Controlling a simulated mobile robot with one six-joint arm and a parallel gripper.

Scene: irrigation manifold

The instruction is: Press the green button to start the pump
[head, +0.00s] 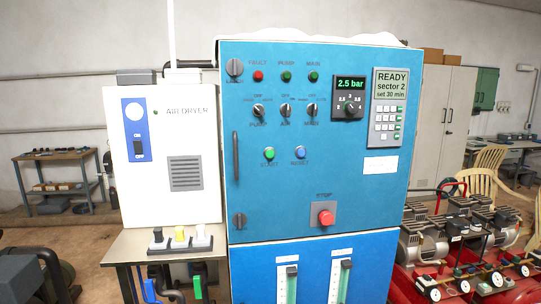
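In the head view, the green button (269,153) is on the front door of the blue control cabinet (340,185), left of centre, with a label below it that seems to read START. The blue button (299,152), labelled RESET, is just to its right. Nothing covers or touches the green button. Two green lamps, PUMP (286,76) and MAIN (313,76), sit higher on the door; I cannot tell whether they are lit. My gripper is not in view.
A red STOP button (326,217) is lower on the door. Selector switches (285,110), a 2.5 bar display (350,84) and a keypad panel (388,105) reading READY are above. A white air dryer (190,205) stands left, red-framed pumps (420,250) right.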

